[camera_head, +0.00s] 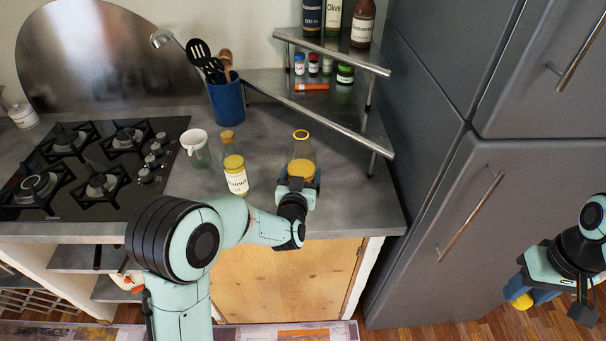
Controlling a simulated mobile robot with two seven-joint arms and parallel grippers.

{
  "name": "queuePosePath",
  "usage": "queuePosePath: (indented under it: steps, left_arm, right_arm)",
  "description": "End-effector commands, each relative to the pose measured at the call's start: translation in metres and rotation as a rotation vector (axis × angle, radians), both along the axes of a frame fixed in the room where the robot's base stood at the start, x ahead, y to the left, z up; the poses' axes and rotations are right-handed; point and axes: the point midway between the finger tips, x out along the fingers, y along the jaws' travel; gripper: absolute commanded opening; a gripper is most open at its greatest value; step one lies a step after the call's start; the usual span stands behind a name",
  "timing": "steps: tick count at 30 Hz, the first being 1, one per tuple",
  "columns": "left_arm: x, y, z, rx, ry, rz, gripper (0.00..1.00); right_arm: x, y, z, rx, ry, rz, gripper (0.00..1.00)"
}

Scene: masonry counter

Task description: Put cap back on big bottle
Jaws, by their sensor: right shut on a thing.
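The big bottle (301,149) is clear glass with a yellow ring at its uncapped mouth and yellow-orange contents low down. It stands upright on the counter. My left gripper (298,185) is at its lower front, with blue fingertips on either side of it; whether they press on the glass is unclear. My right gripper (533,293) is far to the right, in front of the grey cabinet and well away from the bottle. It is shut on a yellow cap (522,301), which is partly hidden by the fingers.
A labelled yellow jar (236,179), a small corked jar (227,139) and a white-rimmed cup (196,147) stand left of the bottle. A blue utensil holder (227,101) is behind. A metal corner shelf (345,125) overhangs the right rear. The gas hob (90,170) is left.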

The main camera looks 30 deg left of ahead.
Motion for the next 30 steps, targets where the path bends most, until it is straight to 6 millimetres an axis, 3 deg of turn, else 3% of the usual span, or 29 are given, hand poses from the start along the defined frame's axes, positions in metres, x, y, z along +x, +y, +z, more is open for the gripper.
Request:
queuePosePath:
  steps: [5, 11, 24, 30]
  left_arm:
    - [0.001, 0.0, 0.01, 0.001, -0.007, 0.0, 0.27]
    - [0.001, 0.0, 0.039, -0.001, -0.012, 0.0, 0.27]
    - [0.002, 0.0, 0.159, -0.002, -0.015, 0.0, 0.27]
    - [0.001, 0.0, 0.191, 0.0, -0.011, 0.001, 0.27]
  right_arm:
    - [0.0, 0.0, 0.002, 0.0, -0.001, 0.0, 0.13]
    - [0.002, 0.0, 0.009, 0.0, -0.005, 0.0, 0.13]
    - [0.016, 0.0, 0.055, 0.0, -0.04, 0.0, 0.13]
    - [0.022, 0.0, 0.072, 0.0, -0.055, 0.0, 0.13]
